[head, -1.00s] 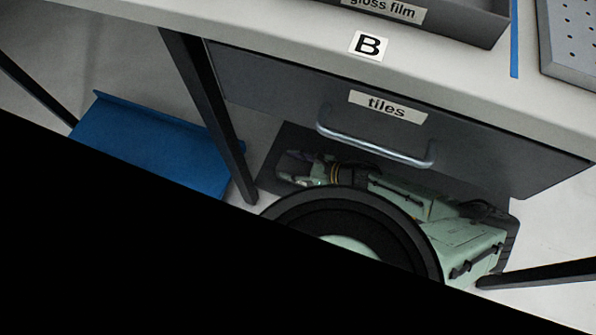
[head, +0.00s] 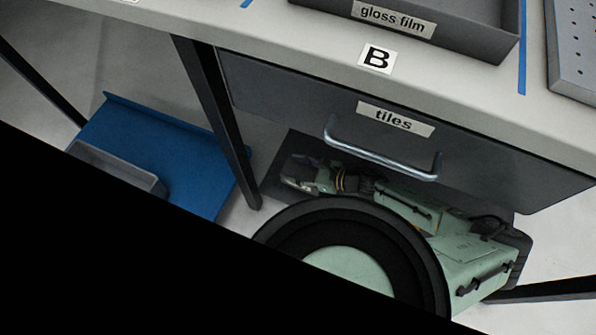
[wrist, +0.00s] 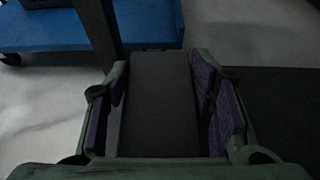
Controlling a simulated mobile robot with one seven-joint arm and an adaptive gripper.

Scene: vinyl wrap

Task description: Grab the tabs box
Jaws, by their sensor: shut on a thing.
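My gripper (wrist: 161,115) is shut on a dark grey box (wrist: 160,95), which lies between its purple-padded fingers in the wrist view. The box shows no label there, so I cannot read whether it is the tabs box. In the head view my gripper (head: 299,173) is small and dark, low in front of the bench and below the drawer handle. The box is not clear between its fingers in that view. My pale green arm hides part of the floor.
A drawer (head: 290,105) marked tiles is closed under the bench (head: 300,45). A gloss film tray (head: 440,40) stands on top. A blue platform (head: 190,160) with a grey tray (head: 120,165) is at left. A black leg (head: 215,115) stands close to my gripper.

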